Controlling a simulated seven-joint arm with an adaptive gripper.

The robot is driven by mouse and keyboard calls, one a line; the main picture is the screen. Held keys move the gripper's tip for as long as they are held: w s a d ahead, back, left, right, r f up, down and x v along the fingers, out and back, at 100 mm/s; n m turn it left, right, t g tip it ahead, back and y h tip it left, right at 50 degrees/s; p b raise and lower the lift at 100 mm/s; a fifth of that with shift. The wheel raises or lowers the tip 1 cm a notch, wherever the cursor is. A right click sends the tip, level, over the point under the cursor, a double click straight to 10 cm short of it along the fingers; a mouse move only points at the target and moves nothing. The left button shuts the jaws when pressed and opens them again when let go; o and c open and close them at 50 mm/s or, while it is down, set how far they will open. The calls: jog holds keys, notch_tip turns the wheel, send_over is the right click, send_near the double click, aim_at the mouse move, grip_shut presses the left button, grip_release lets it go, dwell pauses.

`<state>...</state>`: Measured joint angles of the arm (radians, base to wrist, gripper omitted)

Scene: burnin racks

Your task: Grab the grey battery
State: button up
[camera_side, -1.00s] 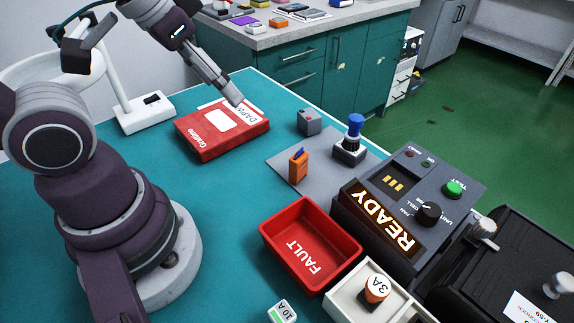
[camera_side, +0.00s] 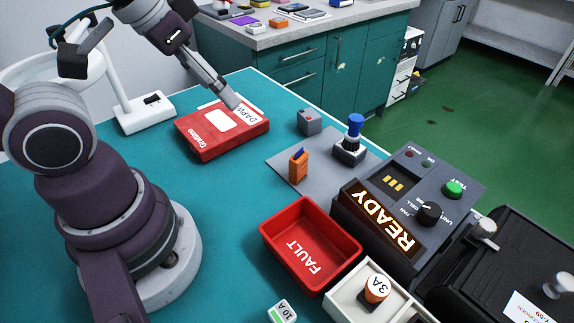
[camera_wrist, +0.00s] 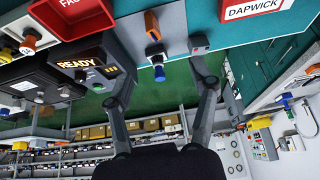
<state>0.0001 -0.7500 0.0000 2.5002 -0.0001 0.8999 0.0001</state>
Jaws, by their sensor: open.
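A small grey block with red marks on its top, which fits the grey battery (camera_side: 309,122), stands at the back edge of the grey mat. It also shows in the wrist view (camera_wrist: 200,45), close to the right fingertip. My gripper (camera_side: 236,103) is over the red binder, left of the grey block and apart from it. In the wrist view my gripper (camera_wrist: 163,72) has its two fingers spread wide with nothing between them.
The red binder (camera_side: 215,145) lies on the teal table. An orange block (camera_side: 298,167) and a blue-topped joystick-like device (camera_side: 350,148) are on the grey mat (camera_side: 322,170). The red FAULT bin (camera_side: 285,268) and READY tester (camera_side: 440,215) stand nearer.

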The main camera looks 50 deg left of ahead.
jog(key=o, duration=0.5)
jog(key=m+h, duration=0.1)
jog(key=m, duration=0.1)
send_over(307, 115)
jog(key=s+a, duration=0.1)
jog(key=s, duration=0.4)
notch_tip(307, 115, down, 11)
jog(key=shift+t, duration=0.4)
jog(key=x, duration=1)
jog(key=shift+w+d+f, duration=0.15)
jog(key=shift+w+f, duration=0.1)
jog(key=shift+f, duration=0.05)
